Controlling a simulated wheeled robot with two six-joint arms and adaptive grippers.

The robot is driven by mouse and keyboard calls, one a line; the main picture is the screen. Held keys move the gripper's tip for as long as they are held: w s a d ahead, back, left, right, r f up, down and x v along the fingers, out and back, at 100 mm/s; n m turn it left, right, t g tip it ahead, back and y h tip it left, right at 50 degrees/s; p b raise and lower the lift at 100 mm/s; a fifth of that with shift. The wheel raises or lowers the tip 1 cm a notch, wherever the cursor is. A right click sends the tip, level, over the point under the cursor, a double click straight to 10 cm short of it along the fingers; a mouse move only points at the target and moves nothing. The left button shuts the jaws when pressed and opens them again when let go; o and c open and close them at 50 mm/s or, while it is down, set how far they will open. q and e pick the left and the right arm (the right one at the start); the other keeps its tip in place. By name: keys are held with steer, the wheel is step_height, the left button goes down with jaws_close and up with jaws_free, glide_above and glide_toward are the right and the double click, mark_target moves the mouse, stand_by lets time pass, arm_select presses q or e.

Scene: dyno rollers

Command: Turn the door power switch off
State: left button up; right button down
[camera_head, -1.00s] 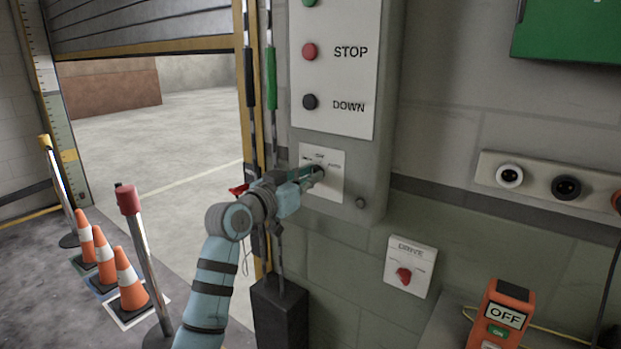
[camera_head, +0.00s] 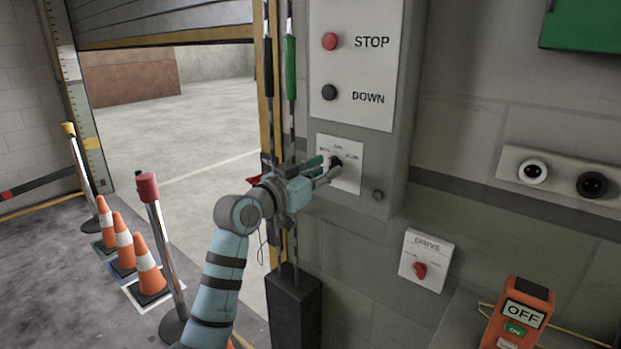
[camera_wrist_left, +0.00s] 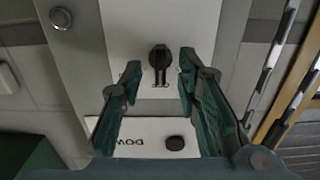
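The power switch is a black rotary knob (camera_head: 336,162) on a white labelled plate (camera_head: 348,180), low on the grey control box beside the doorway. In the left wrist view the knob (camera_wrist_left: 159,59) stands near the top, its black handle bar pointing down the picture. My left gripper (camera_head: 330,168) is at the plate, with its fingers spread. In the left wrist view the left gripper (camera_wrist_left: 160,66) has one teal finger on each side of the knob, with gaps between. The knob's small labels are too blurred to read fully. My right gripper is not in view.
Above the plate are a red STOP button (camera_head: 330,41) and a black DOWN button (camera_head: 330,92). A DRIVE switch (camera_head: 419,270) and an orange OFF box (camera_head: 518,312) are lower right. Door cables hang left of the box. Cones (camera_head: 148,268) and posts stand left.

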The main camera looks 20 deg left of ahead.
arm_select(q)
steer(key=v, duration=1)
steer(key=shift+s, duration=0.15)
